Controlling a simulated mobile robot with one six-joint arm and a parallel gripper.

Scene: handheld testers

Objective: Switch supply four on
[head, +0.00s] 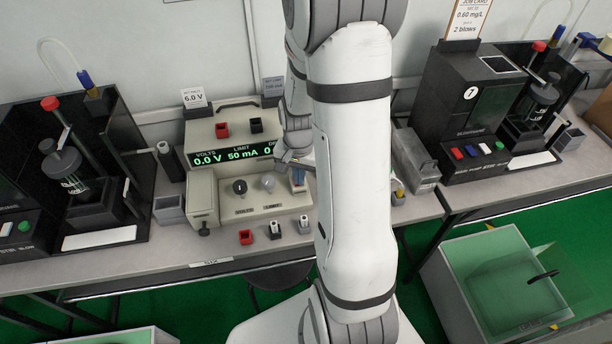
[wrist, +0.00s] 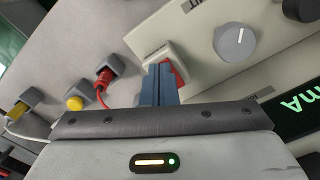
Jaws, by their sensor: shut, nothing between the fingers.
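A cream bench power supply (head: 224,171) stands on the bench, its green display (head: 232,153) lit with 0.0 V and 50 mA. A number four on it is not readable. In the wrist view, a red rocker switch (wrist: 180,74) sits in a pale frame on its front panel. My gripper (wrist: 161,72) is shut and empty, its blue fingertips over the switch and hiding much of it. Contact and the rocker's tilt cannot be told. In the head view, my gripper (head: 298,178) is at the panel's right side, partly behind my arm.
A grey knob (wrist: 235,42) is close to the fingers. A red plug with a lead (wrist: 104,78) and a yellow plug (wrist: 75,103) sit near the panel. Black testers stand left (head: 70,170) and right (head: 470,110). A grey box (head: 416,160) stands right of my arm.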

